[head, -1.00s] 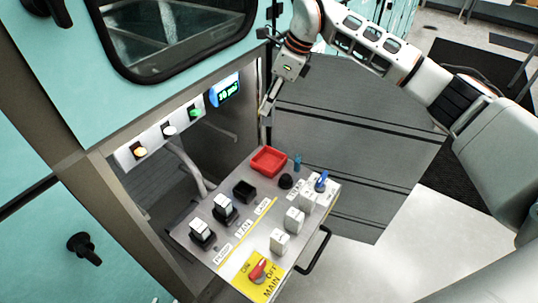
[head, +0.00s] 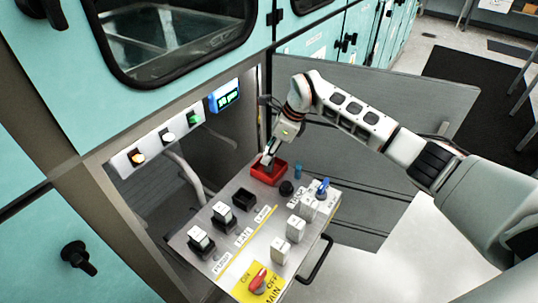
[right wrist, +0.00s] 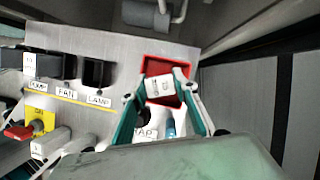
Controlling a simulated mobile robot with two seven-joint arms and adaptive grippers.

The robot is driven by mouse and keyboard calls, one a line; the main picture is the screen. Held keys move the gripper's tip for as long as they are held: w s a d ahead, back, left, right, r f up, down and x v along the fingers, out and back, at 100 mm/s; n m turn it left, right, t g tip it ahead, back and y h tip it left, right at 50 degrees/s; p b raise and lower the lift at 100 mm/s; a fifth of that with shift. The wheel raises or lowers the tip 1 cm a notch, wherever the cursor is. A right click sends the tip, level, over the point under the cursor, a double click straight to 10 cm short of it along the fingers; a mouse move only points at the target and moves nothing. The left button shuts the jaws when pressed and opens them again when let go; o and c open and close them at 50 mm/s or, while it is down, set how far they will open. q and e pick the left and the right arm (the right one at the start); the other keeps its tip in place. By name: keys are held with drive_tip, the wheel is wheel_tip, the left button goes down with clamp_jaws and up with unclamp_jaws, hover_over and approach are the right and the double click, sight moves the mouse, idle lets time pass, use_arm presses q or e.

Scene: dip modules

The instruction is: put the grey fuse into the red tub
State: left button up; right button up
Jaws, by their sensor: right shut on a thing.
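The red tub (head: 281,178) sits at the back edge of the sloping panel; the right wrist view shows its red rim (right wrist: 183,66) around and behind the fuse. My right gripper (head: 267,162) reaches down at the tub. In the right wrist view its two teal fingers close on the pale grey fuse (right wrist: 161,85), which has a small dark label. The fuse is over or inside the tub opening; its exact height and any contact with the tub cannot be told. My left gripper is not in view.
The panel holds an empty black socket (head: 244,199), two seated modules at the left, several pale modules (head: 295,228) at the right and a red main switch (head: 259,281). A blue peg (head: 298,170) and a black knob (head: 286,188) stand near the tub.

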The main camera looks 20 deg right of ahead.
drive_tip(key=shift+f, duration=0.55)
drive_tip(key=shift+f, duration=0.1)
drive_tip(key=o, duration=1.1)
drive_tip(key=shift+d+r, duration=0.15)
drive_tip(key=shift+r, duration=0.3)
drive_tip(key=p+v, duration=0.1)
drive_tip(key=v, duration=1)
drive_tip(key=shift+r, duration=0.2)
drive_tip(key=shift+s+f, duration=0.1)
